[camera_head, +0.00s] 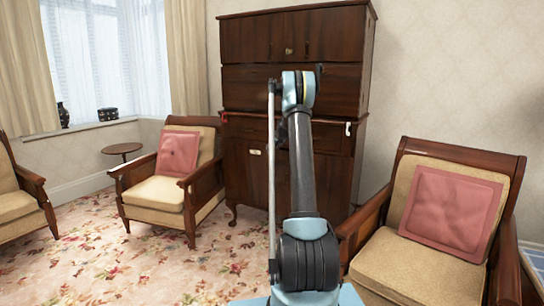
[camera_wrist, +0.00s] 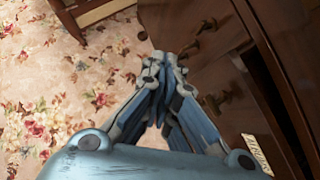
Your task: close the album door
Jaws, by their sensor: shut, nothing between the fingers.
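A tall dark wooden cabinet (camera_head: 240,190) stands against the back wall, with doors above and below. A small cream label (camera_head: 255,152) is on its lower left front; a label also shows at the lower right of the wrist view (camera_wrist: 258,153). Which door is the album door, and how far it stands open, I cannot tell, as my arm covers the middle of the cabinet. My gripper (camera_wrist: 160,62) is shut and empty, beside glossy dark wood (camera_wrist: 205,40) of the cabinet. Whether it touches the wood is unclear. In the head view the fingers are hidden behind my arm.
A cream armchair with a pink cushion (camera_head: 178,153) stands left of the cabinet, and another armchair (camera_head: 446,215) stands close at the right. A small round table (camera_head: 123,149) is by the window. The flowered carpet (camera_head: 110,260) is clear at the front left.

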